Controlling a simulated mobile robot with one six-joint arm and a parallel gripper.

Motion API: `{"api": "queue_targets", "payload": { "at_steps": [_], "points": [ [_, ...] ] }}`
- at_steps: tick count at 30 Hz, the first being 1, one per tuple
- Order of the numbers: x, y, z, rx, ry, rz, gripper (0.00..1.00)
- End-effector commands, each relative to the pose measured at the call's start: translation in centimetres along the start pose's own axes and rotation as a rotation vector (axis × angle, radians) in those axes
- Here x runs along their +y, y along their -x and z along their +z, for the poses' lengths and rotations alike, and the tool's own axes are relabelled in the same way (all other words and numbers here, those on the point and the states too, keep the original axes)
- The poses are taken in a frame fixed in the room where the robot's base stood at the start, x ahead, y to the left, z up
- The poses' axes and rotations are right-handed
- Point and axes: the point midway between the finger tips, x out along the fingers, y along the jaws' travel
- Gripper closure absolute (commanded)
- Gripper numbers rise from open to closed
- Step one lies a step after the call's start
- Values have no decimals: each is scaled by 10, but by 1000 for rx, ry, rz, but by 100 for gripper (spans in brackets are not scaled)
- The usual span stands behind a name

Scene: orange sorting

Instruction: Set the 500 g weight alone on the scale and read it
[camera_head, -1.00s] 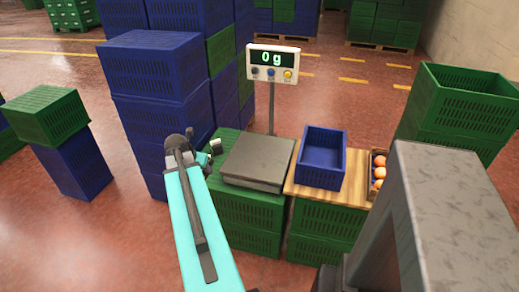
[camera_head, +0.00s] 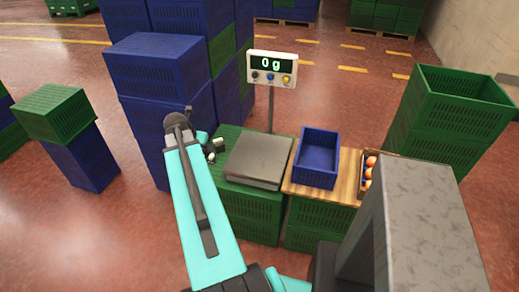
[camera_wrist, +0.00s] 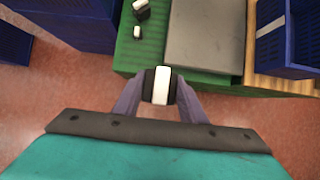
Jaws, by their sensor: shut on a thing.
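My gripper (camera_wrist: 160,97) is shut on a black weight with a white band (camera_wrist: 161,86), in the wrist view. It holds the weight over the near edge of the green crate top, just short of the scale. No marking on it is readable. The grey scale plate (camera_head: 259,160) is empty and shows at the top of the wrist view (camera_wrist: 208,42). The scale display (camera_head: 272,68) reads 0 g. Two other black-and-white weights, a larger one (camera_wrist: 141,10) and a smaller one (camera_wrist: 137,32), stand left of the scale.
A blue crate (camera_head: 317,160) stands on a wooden board (camera_head: 348,178) right of the scale, beside a box of oranges (camera_head: 368,172). Tall blue crate stacks (camera_head: 160,75) rise behind left. A green crate stack (camera_head: 455,105) stands at the right.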

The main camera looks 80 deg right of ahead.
Motion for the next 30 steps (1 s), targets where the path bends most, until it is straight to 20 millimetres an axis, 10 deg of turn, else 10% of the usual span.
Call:
{"api": "queue_targets", "payload": {
  "at_steps": [9, 30],
  "points": [
    [0, 34, 20, -2, 0, 0, 100],
    [1, 36, 21, -2, 1, 1, 100]
  ]
}}
